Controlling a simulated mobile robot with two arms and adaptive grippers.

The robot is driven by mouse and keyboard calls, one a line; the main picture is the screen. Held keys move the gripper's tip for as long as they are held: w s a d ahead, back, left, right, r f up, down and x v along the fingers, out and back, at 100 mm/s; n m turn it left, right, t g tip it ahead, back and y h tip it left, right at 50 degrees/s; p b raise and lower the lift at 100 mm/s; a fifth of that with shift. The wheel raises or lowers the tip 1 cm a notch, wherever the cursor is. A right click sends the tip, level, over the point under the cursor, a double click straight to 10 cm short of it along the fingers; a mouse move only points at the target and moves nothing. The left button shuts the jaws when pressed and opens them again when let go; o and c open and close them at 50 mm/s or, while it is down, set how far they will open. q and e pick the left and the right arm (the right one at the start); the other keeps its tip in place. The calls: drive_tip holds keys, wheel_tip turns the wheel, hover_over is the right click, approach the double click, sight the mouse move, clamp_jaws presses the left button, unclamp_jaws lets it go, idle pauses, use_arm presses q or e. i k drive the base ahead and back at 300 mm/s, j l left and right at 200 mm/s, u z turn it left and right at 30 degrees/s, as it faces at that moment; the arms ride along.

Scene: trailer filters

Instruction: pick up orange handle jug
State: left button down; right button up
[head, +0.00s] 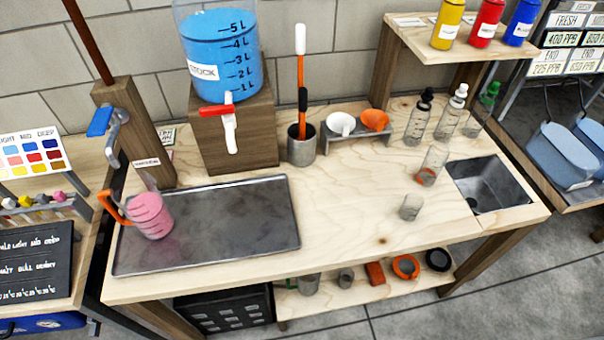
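The jug with the orange handle (150,213) stands on the left part of a dark metal tray (255,225) on the wooden workbench. It is see-through, has measuring marks and holds pink liquid. Its orange handle points to the left, past the tray's left edge. Neither of my grippers shows in the head view.
A wooden post with a tap (135,130) rises just behind the jug. A blue stock tank (220,60) sits on a wooden block. A steel cup (301,145), funnels, bottles and a sink (490,185) stand to the right. The tray's middle is clear.

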sight(135, 191)
drive_tip(key=z, duration=0.95)
drive_tip(key=u, duration=2.15)
